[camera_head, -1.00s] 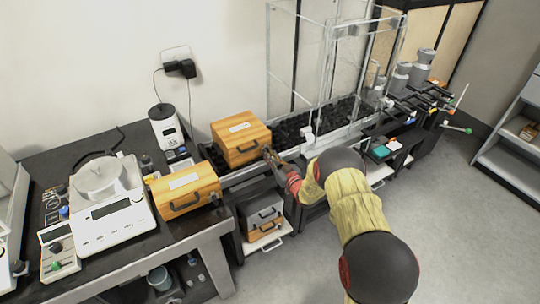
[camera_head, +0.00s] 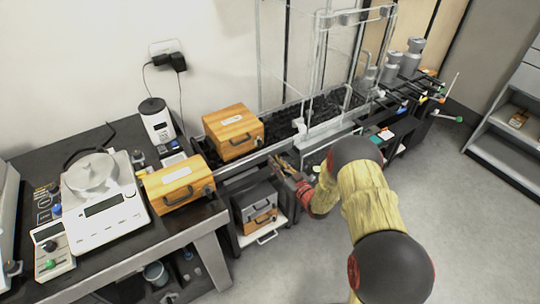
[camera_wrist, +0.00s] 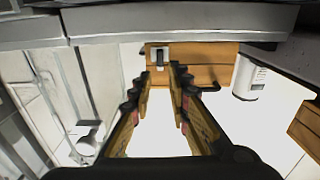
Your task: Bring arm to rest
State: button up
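My gripper (camera_head: 283,168) is in front of the conveyor, to the right of and below the rear wooden box (camera_head: 230,142). It is apart from the box. In the wrist view, my gripper's (camera_wrist: 160,80) two jagged fingers stand apart, with a gap between them and nothing held. A wooden box face (camera_wrist: 205,75) shows beyond the fingertips. My arm (camera_head: 370,205) reaches in from the lower right with its elbow bent.
A second wooden box (camera_head: 180,185) sits at the right edge of the table (camera_head: 140,238), near a white balance (camera_head: 105,215). A shelf unit with a drawer (camera_head: 262,237) stands below the conveyor (camera_head: 240,172). Open floor (camera_head: 480,220) lies right.

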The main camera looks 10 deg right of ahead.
jog(key=shift+s+d, duration=0.2)
jog(key=shift+s, duration=0.5)
